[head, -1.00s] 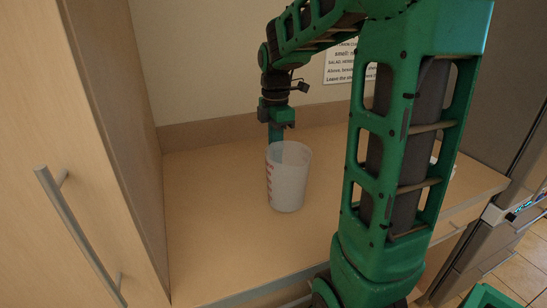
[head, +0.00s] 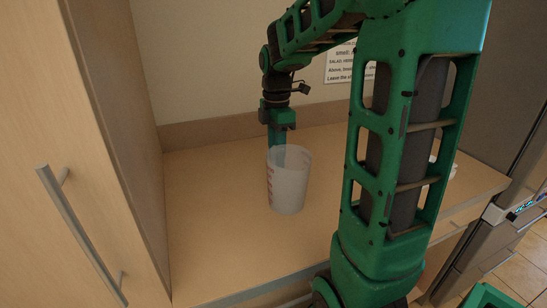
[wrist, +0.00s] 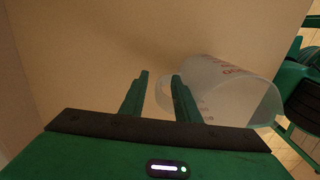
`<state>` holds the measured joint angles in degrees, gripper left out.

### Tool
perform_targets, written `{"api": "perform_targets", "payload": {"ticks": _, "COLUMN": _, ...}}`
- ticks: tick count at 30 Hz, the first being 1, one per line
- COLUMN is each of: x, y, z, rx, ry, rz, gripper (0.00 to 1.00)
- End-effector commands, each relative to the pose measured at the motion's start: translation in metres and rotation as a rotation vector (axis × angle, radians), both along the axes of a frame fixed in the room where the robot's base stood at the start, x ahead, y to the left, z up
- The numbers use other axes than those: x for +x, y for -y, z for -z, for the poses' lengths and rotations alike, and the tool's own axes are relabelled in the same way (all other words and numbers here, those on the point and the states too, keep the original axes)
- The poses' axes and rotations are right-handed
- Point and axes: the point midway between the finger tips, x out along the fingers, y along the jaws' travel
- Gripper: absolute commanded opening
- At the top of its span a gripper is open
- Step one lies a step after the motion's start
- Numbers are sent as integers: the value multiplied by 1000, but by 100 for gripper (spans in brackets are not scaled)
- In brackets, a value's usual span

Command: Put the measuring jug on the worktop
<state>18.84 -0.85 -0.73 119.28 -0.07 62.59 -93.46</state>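The measuring jug (head: 288,184), translucent white with red markings, stands upright on the wooden worktop (head: 215,220) in the head view. In the wrist view the jug (wrist: 226,92) is on the right, with its handle towards my fingers. My gripper (head: 278,140) points down just behind the jug, at its far rim; the fingertips are partly hidden by the jug. In the wrist view my gripper (wrist: 160,76) has its two fingers apart, the right one overlapping the handle. I cannot tell whether that finger touches the handle.
A tall cabinet side with a bar handle (head: 80,235) bounds the worktop on the left. A wall with a printed notice (head: 341,66) is behind. The worktop left of and in front of the jug is clear. A small white item (head: 452,171) is partly hidden at right.

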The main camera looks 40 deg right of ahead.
Motion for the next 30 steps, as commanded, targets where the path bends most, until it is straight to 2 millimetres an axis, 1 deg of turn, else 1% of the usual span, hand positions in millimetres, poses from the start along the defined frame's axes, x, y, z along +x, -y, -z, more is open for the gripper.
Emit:
{"api": "perform_targets", "payload": {"ticks": 5, "x": 2, "y": 1, "z": -28, "rx": -1, "ry": 4, "rz": 0, "gripper": 29}}
{"api": "perform_targets", "payload": {"ticks": 12, "x": 3, "y": 0, "z": -76, "rx": -1, "ry": 3, "rz": -1, "gripper": 29}}
{"api": "perform_targets", "payload": {"ticks": 15, "x": 3, "y": 0, "z": -93, "rx": -1, "ry": 3, "rz": -1, "gripper": 29}}
{"api": "perform_targets", "payload": {"ticks": 18, "x": 4, "y": 1, "z": -105, "rx": -1, "ry": 2, "rz": -1, "gripper": 29}}
{"api": "perform_targets", "payload": {"ticks": 22, "x": 4, "y": 1, "z": -114, "rx": -1, "ry": 2, "rz": 0, "gripper": 29}}
{"api": "perform_targets", "payload": {"ticks": 30, "x": 3, "y": 0, "z": -117, "rx": 0, "ry": -1, "rz": 0, "gripper": 29}}
